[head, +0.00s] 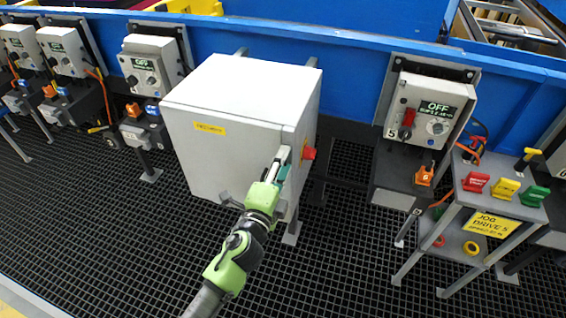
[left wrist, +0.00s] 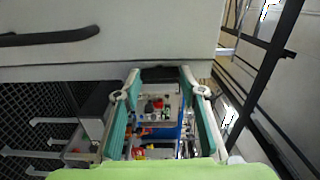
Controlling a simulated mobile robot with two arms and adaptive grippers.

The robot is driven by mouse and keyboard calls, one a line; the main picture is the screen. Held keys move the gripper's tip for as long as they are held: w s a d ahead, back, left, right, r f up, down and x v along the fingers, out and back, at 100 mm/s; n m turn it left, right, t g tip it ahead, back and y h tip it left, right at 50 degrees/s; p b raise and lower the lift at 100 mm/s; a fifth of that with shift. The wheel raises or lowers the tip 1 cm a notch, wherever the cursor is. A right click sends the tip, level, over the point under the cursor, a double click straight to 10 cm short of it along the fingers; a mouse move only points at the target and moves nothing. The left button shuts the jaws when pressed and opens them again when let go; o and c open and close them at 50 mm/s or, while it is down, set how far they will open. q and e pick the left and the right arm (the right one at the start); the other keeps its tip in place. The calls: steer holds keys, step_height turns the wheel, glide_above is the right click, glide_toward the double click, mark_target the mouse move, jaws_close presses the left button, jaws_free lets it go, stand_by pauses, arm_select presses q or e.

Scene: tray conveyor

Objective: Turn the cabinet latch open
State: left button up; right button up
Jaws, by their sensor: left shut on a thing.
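The cabinet (head: 225,110) is a light grey box with a yellow label on its front, standing before the blue conveyor wall. My left gripper (head: 284,160) is at the right edge of its front face. In the left wrist view, the gripper (left wrist: 160,78) has its two fingers spaced apart on either side of a dark piece at the cabinet edge, which looks like the latch (left wrist: 160,73). The gripper is shut on it. In the head view the fingers hide the latch, so its angle cannot be told. My right gripper is in neither view.
A red knob (head: 309,153) sits on the cabinet's right side, close to my fingers. A control box reading OFF (head: 430,108) and a stand with coloured tags (head: 483,262) are to the right. More control boxes stand at the left. Dark grating floor (head: 110,235) is open in front.

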arm_select(q)
steer(key=shift+m, duration=0.4)
steer(key=o, duration=1.1)
steer(key=v, duration=1.2)
steer(key=shift+f, duration=0.1)
